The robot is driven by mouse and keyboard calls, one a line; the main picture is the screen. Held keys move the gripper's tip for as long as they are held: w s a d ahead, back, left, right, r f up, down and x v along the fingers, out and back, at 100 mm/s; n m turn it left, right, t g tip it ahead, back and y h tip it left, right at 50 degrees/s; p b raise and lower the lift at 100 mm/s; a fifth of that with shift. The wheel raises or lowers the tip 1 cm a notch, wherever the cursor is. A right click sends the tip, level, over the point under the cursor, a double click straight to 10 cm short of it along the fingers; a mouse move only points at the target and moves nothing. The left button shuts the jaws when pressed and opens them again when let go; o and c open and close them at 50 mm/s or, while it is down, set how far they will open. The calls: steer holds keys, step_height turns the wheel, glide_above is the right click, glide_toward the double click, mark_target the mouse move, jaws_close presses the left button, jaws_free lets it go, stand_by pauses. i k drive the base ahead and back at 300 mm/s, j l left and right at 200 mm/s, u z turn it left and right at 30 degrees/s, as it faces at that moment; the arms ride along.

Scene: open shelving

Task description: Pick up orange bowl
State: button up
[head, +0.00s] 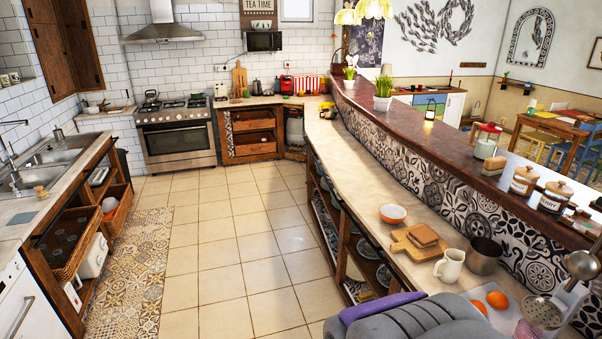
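The orange bowl (392,214) sits upright on the pale lower counter at right of centre. Its outside is orange and its inside looks white and empty. It stands just behind a wooden cutting board (408,247) with brown slices on it, near the foot of the patterned tile wall. My gripper cannot be made out in the head view, so its state and its place relative to the bowl do not show.
A white jug (449,266), a metal pot (484,256) and oranges (497,299) stand nearer on the same counter (372,186). A raised dark bar top (440,146) runs behind it. The tiled floor (238,250) to the left is clear.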

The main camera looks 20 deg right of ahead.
mark_target(391, 213)
steer(key=i, duration=1.75)
steer(key=i+z, duration=0.15)
steer(key=i, duration=0.4)
steer(key=i+j+z, duration=0.15)
steer(key=i, duration=0.35)
steer(key=i+j+z, duration=0.1)
steer(key=i, duration=0.45)
steer(key=i+z, duration=0.1)
steer(key=z, duration=1.95)
